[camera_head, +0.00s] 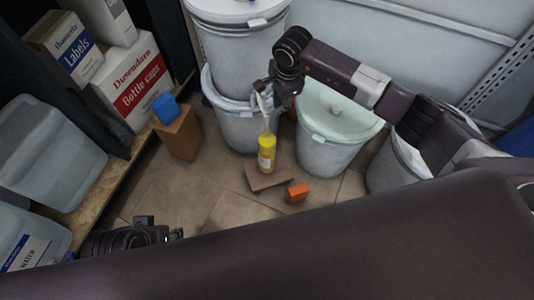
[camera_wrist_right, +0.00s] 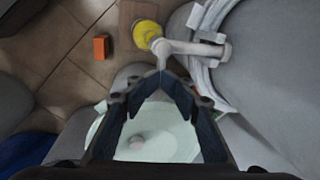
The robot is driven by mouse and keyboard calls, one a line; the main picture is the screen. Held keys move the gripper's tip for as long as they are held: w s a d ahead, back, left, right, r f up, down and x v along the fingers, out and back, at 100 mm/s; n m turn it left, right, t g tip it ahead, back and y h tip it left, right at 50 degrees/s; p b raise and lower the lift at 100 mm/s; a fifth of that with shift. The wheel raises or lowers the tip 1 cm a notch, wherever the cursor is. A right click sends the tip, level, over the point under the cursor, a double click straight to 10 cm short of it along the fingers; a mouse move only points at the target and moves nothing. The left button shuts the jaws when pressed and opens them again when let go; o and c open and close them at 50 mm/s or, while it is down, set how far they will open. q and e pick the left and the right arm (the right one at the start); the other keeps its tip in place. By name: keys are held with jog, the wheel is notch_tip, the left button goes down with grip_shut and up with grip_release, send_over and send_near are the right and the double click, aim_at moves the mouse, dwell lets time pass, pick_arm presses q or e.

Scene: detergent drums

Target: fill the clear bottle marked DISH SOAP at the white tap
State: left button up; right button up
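A bottle (camera_head: 267,147) with a pale label stands upright on a low brown board (camera_head: 260,184), below the white tap (camera_head: 264,104). It looks yellow over most of its height; the label's words are too small to read. In the right wrist view the bottle's yellow top (camera_wrist_right: 147,35) shows under the tap (camera_wrist_right: 190,47). My right gripper (camera_wrist_right: 165,74) has its fingertips together at the end of the tap's thin white lever; whether they pinch it cannot be told. My left gripper (camera_head: 172,235) is low at the left, away from the bottle; its fingers are barely visible.
An orange block (camera_head: 298,193) lies on the floor right of the board. White drums (camera_head: 322,145) stand behind and to the right. A brown box (camera_head: 178,133) with a blue item (camera_head: 165,107) stands left. Shelves with cartons (camera_head: 135,82) line the left side.

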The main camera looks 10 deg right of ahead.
jog(key=shift+w, duration=0.1)
dwell(0.4)
jog(key=shift+r, duration=0.1)
pick_arm(q)
jog(key=shift+v, duration=0.8)
pick_arm(e)
jog(key=shift+w, duration=0.15)
jog(key=shift+o, duration=0.3)
jog(key=o, duration=0.4)
pick_arm(q)
jog(key=shift+f, duration=0.1)
pick_arm(e)
jog(key=shift+o, duration=0.2)
pick_arm(q)
jog(key=shift+w, duration=0.1)
pick_arm(e)
jog(key=shift+r, duration=0.1)
jog(key=shift+r, duration=0.1)
